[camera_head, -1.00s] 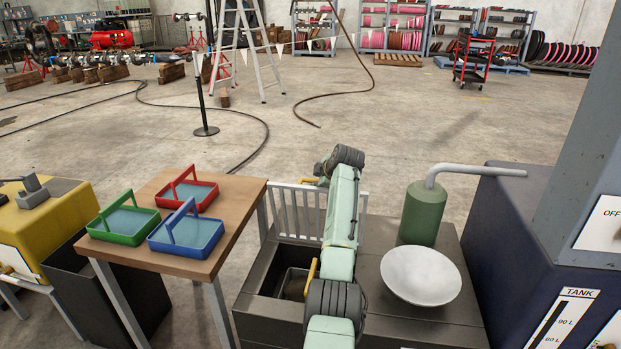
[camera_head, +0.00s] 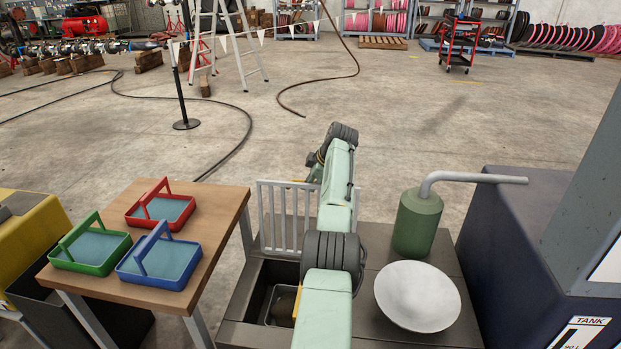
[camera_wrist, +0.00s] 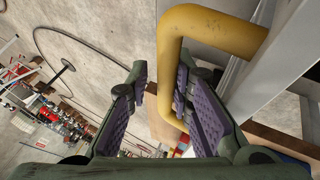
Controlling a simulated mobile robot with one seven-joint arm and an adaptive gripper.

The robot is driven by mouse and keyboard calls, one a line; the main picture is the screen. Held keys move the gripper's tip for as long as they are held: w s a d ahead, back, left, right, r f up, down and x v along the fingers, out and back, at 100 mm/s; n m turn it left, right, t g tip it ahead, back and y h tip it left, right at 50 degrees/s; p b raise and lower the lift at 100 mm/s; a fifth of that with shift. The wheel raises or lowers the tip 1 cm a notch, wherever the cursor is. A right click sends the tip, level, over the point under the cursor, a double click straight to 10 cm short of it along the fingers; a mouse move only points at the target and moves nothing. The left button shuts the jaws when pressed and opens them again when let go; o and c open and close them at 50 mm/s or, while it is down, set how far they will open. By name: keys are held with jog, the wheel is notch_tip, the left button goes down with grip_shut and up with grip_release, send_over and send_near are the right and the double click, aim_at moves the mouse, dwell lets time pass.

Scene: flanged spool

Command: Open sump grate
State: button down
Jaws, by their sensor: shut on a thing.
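The grate (camera_head: 277,222), a panel of light grey bars, stands upright at the back edge of the open sump (camera_head: 252,290) in the head view. In the wrist view a bent yellow handle (camera_wrist: 171,75) lies between the purple-padded fingers of my gripper (camera_wrist: 160,90), which is shut on it. The handle runs beside pale grey bars (camera_wrist: 283,60), which look like part of the grate. In the head view my arm hides the gripper and the right part of the grate.
A green pump-like canister (camera_head: 416,225) and a white bowl (camera_head: 417,297) stand right of my arm. On the left, a wooden table (camera_head: 212,228) carries green (camera_head: 91,250), red (camera_head: 162,209) and blue (camera_head: 160,262) baskets. A dark blue tank (camera_head: 508,250) stands at right.

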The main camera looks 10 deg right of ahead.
jog(key=shift+w+a+f, duration=0.1)
jog(key=shift+f, duration=0.4)
jog(key=c, duration=1.9)
grip_release()
jog(key=o, duration=0.3)
jog(key=shift+f, duration=0.15)
jog(key=v, duration=1.3)
jog(key=shift+w+r, duration=0.25)
jog(key=shift+r, duration=0.05)
